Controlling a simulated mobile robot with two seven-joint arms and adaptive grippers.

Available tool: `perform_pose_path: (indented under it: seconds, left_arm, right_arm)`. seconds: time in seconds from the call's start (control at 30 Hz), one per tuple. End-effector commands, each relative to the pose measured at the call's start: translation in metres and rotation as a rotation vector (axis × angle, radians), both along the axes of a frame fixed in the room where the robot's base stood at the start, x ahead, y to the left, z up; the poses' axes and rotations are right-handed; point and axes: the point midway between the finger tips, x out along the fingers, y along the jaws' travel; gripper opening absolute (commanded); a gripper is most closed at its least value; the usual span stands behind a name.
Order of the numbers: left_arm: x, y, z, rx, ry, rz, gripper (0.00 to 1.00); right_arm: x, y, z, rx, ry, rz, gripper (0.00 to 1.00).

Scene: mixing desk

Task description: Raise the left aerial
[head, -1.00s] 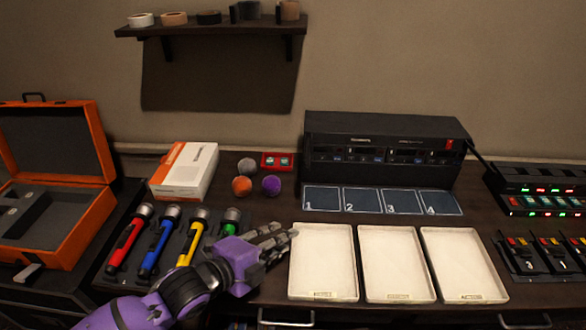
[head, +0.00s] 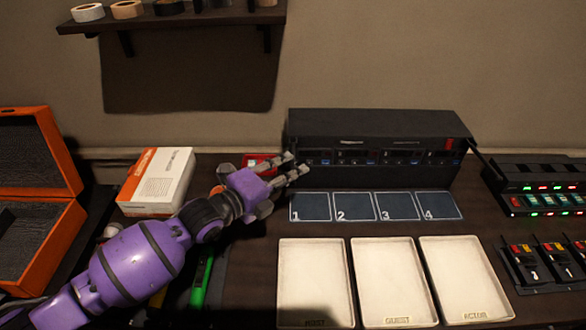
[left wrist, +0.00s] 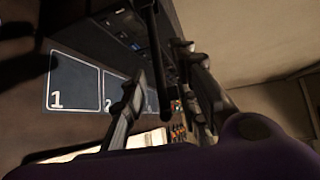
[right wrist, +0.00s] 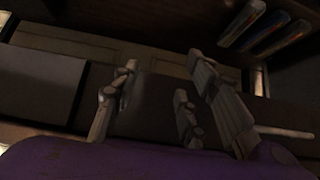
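The black receiver unit (head: 375,128) stands at the back of the desk. My left gripper (head: 294,166) is at its left front corner with the fingers apart. In the left wrist view, a black rod, which looks like the left aerial (left wrist: 157,65), runs between the open fingers; I cannot tell whether they touch it. In the head view I cannot make out this aerial near the gripper. The right aerial (head: 481,153) slopes down to the right from the unit's right side. My right gripper (right wrist: 158,85) shows only in its wrist view, open and empty.
Numbered dark pads (head: 356,206) lie before the unit, with white trays (head: 316,300) in front. A white and orange box (head: 158,180) and an orange case (head: 62,200) are at left. A lit console (head: 540,190) is at right. A shelf (head: 180,20) hangs above.

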Motion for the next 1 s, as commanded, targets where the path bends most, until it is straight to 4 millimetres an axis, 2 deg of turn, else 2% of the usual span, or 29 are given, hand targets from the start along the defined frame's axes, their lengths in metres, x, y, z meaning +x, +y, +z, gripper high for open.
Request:
perform_pose_path:
  seconds: [0.13, 0.43, 0.47, 0.67, 1.0]
  left_arm:
    - [0.010, -0.009, -0.001, 0.000, -0.002, 0.001, 0.28]
    - [0.012, -0.012, -0.003, 0.001, 0.001, 0.000, 0.28]
    - [0.012, -0.012, -0.003, 0.001, 0.001, 0.000, 0.27]
    - [0.012, -0.012, -0.003, 0.001, 0.001, 0.000, 0.00]
    - [0.012, -0.012, -0.003, 0.001, 0.002, 0.000, 0.00]
  right_arm:
    - [0.010, 0.002, 0.006, 0.002, -0.020, 0.004, 0.40]
    - [0.017, 0.004, 0.008, 0.004, -0.031, 0.008, 0.40]
    - [0.017, 0.004, 0.008, 0.004, -0.031, 0.008, 0.40]
    - [0.015, 0.004, 0.008, 0.004, -0.027, 0.007, 0.40]
    - [0.005, 0.002, 0.004, 0.003, -0.010, 0.003, 0.40]
